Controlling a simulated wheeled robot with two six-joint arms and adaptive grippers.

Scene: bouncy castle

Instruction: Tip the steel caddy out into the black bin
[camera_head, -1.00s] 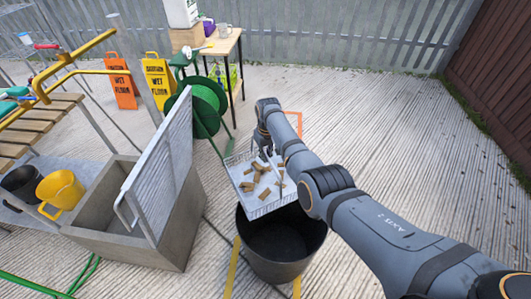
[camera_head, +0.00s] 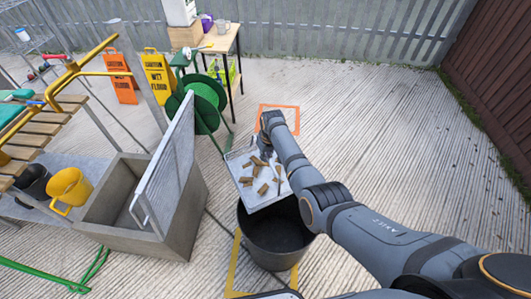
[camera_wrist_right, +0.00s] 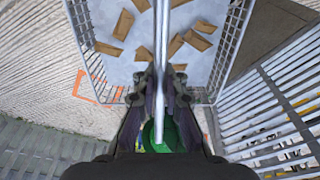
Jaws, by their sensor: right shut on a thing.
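The steel caddy (camera_head: 253,197) is a shallow wire-sided tray with several brown pieces (camera_head: 263,187) on its pale floor. It hangs in the air at the far side of the black bin (camera_head: 276,243), its near edge by or over the bin's rim; I cannot tell the exact gap. My right gripper (camera_head: 266,153) is at the caddy's far side, shut on its upright handle (camera_wrist_right: 161,45). The wrist view shows the fingers closed around that bar. The bin's visible inside looks dark and empty. My left gripper is not in view.
A grey trough (camera_head: 130,236) with an upright ribbed board (camera_head: 170,172) stands left of the bin. A green hose reel (camera_head: 205,100) and a wooden table (camera_head: 222,42) are behind. Yellow (camera_head: 232,270) and orange (camera_head: 290,108) floor markings show. Open floor lies right.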

